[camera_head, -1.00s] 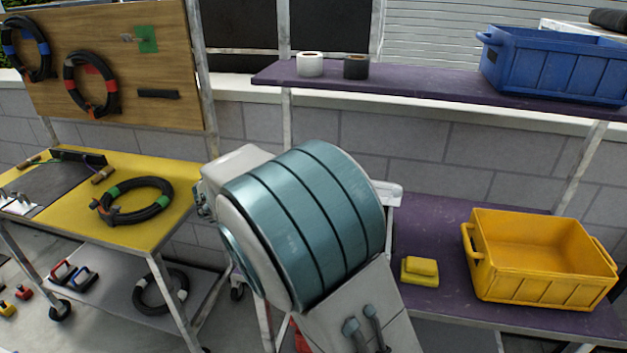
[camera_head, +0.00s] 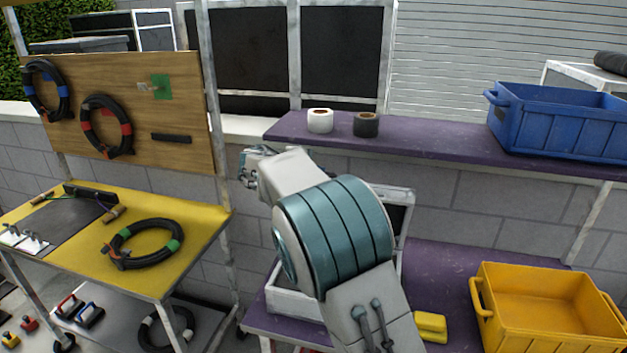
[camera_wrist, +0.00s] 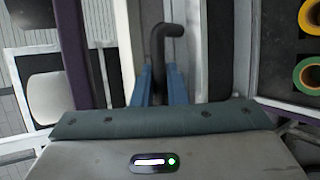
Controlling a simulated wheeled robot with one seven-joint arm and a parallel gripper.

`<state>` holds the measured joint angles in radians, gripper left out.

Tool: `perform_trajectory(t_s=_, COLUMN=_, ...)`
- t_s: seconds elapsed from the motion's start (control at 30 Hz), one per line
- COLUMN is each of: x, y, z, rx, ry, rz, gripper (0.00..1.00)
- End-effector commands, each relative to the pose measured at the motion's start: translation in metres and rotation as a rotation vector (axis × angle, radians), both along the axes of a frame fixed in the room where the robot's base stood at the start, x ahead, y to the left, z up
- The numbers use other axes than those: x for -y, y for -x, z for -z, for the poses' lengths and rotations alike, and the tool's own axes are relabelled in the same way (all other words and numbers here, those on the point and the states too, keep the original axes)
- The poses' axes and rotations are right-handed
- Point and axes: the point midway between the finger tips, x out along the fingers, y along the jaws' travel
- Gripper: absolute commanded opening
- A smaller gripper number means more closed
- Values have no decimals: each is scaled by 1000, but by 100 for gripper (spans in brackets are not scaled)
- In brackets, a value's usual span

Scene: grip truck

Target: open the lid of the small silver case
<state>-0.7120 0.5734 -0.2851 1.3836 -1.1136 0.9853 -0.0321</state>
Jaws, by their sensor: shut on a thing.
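The silver case (camera_head: 292,304) stands on the purple lower shelf, partly hidden behind my arm in the head view. Its lid (camera_head: 410,196) stands raised at the back, with a dark inner face showing beside my arm. In the wrist view, the blue fingers of my gripper (camera_wrist: 161,85) are closed around a dark, hooked handle (camera_wrist: 160,42). My gripper's fingers are hidden by my arm in the head view. Yellow tape (camera_wrist: 312,18) and green tape (camera_wrist: 310,75) lie on a dark surface at the right of the wrist view.
A yellow crate (camera_head: 540,322) and a yellow block (camera_head: 431,326) are right of the case. A blue crate (camera_head: 570,132), white tape (camera_head: 320,120) and black tape (camera_head: 367,124) are on the upper shelf. A yellow-topped cart (camera_head: 185,245) stands left.

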Motion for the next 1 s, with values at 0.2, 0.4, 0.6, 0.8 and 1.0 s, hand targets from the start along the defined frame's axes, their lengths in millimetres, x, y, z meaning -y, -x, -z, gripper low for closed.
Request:
perform_trajectory(t_s=0.2, x=2, y=-5, z=-2, rx=2, ry=-1, rz=-2, gripper=0)
perform_trajectory(t_s=0.4, x=3, y=-5, z=-2, rx=2, ry=-1, rz=0, gripper=0)
perform_trajectory(t_s=0.6, x=3, y=-5, z=-2, rx=1, ry=-1, rz=1, gripper=21)
perform_trajectory(t_s=0.8, x=3, y=-5, z=-2, rx=1, ry=-1, rz=2, gripper=21)
perform_trajectory(t_s=1.0, x=-8, y=8, z=-8, rx=4, ry=-2, rz=-2, gripper=21)
